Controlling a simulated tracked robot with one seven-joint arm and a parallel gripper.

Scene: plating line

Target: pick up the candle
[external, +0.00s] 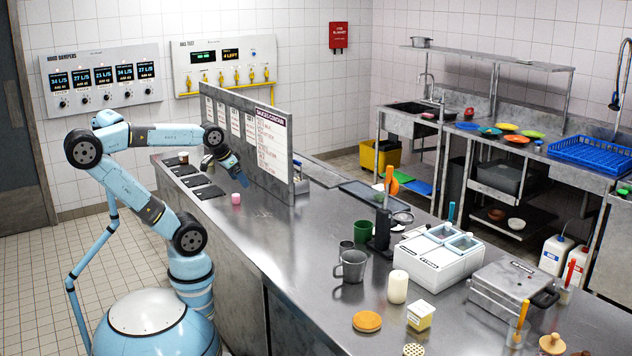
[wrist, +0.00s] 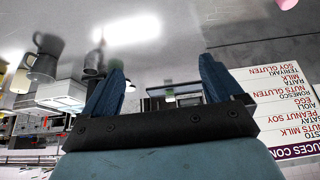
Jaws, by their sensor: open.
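A white, upright cylinder that looks like the candle (external: 397,287) stands on the steel counter (external: 300,240), in front of a grey mug. My gripper (external: 242,180) is far to its left and farther back, above the counter beside the sauce board. In the wrist view my gripper (wrist: 160,85) has its two blue fingers spread, with nothing held between them. A pale shape at the left edge of the wrist view may be the candle, but I cannot tell.
A small pink object (external: 236,198) stands just below my gripper. The sauce board (external: 270,143) rises close behind it. Near the candle are the grey mug (external: 351,266), a yellow-and-white tub (external: 420,315), a round orange-brown disc (external: 367,321) and a white lidded container (external: 440,255).

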